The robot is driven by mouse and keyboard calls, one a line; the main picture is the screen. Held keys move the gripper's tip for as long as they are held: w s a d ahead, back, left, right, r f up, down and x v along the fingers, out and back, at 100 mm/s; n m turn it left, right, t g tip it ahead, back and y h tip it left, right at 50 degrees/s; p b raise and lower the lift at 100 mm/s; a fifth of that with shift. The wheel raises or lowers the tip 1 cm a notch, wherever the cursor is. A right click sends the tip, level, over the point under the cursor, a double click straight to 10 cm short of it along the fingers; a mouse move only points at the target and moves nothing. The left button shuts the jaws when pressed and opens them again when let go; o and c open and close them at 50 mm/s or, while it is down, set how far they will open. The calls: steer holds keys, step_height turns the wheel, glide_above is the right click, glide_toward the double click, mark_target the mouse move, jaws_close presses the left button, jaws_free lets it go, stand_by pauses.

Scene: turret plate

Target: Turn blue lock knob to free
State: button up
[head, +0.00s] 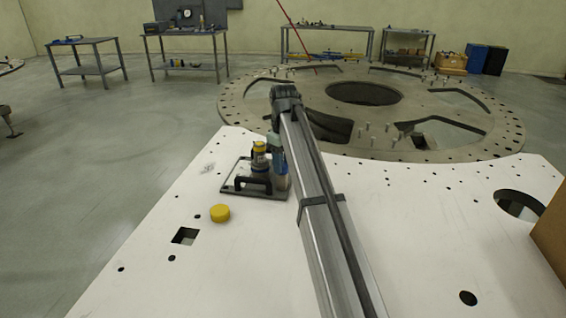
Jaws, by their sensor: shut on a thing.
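A fixture with a dark base plate (236,188) and a black handle (254,183) sits on the white plate. On it stands a grey post with a yellow top (259,148). My gripper (279,162) points down at the right side of this fixture. The blue lock knob (281,180) is at its tip, and the gripper is shut on it. My arm and the gripper hide part of the knob, and its turned position cannot be read from here.
A loose yellow cap (220,213) lies on the white plate (130,262) in front of the fixture. The plate has a square hole (185,236) and round holes. A large drilled ring (470,125) lies behind. A brown block (551,235) stands at the right edge.

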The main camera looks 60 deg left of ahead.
mark_target(284, 165)
steer(key=shift+n, duration=0.4)
steer(key=o, duration=1.1)
steer(key=shift+c, duration=0.2)
steer(key=shift+r, duration=0.1)
step_height(284, 165, up, 14)
steer(key=shift+w+f, duration=0.2)
stand_by(0.3)
